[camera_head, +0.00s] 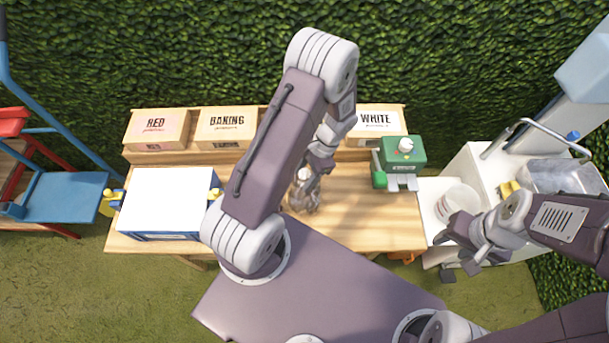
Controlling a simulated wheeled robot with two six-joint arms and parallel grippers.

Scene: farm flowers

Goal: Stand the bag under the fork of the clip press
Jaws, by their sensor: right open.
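The green clip press (405,152) stands at the right end of the wooden bench, with a grey fork (402,183) at its front. What looks like the bag (302,200), small, clear and brownish, is upright at the middle of the bench, left of the press. My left gripper (314,180) reaches down at the bag's upper part and overlaps it; whether its fingers are closed on it is too small to tell. My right gripper (462,240) is open and empty, beside a white round tub (458,200) on the right.
A white-topped blue box (165,200) fills the bench's left end. Crates marked RED (156,130), BAKING (226,128) and WHITE (376,122) line the back shelf. A white stand (488,165) with a metal basin (560,177) is at right. Bare bench lies between bag and press.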

